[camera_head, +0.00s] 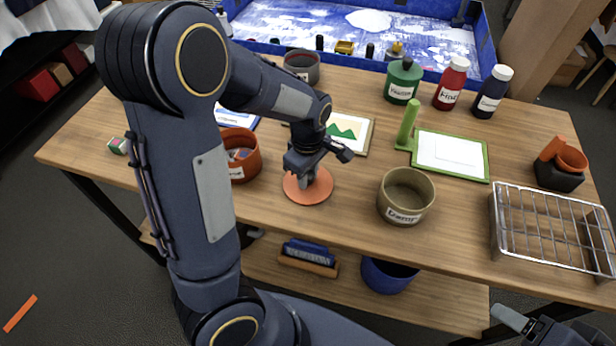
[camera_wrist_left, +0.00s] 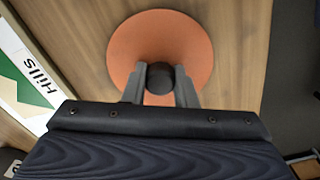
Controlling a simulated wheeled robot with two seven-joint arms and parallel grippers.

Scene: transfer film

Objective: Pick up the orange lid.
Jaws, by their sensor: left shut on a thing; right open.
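The orange lid (camera_head: 307,189) is a flat round disc at the middle of the wooden table, near its front edge. In the left wrist view the lid (camera_wrist_left: 183,35) has a dark round knob (camera_wrist_left: 160,78) at its centre. My left gripper (camera_head: 308,176) is over the lid, its two fingers shut on the knob from both sides. I cannot tell whether the lid is touching the table. My right gripper (camera_head: 527,326) is at the bottom right, in front of the table, open and apart from the lid.
An orange pot (camera_head: 243,168) stands left of the lid, partly behind my left arm. A tan pot (camera_head: 406,196) stands to the right. A green-framed board (camera_head: 452,156), a wire rack (camera_head: 552,228) and several bottles are further right and back. A picture labelled Hills (camera_wrist_left: 24,80) lies close by.

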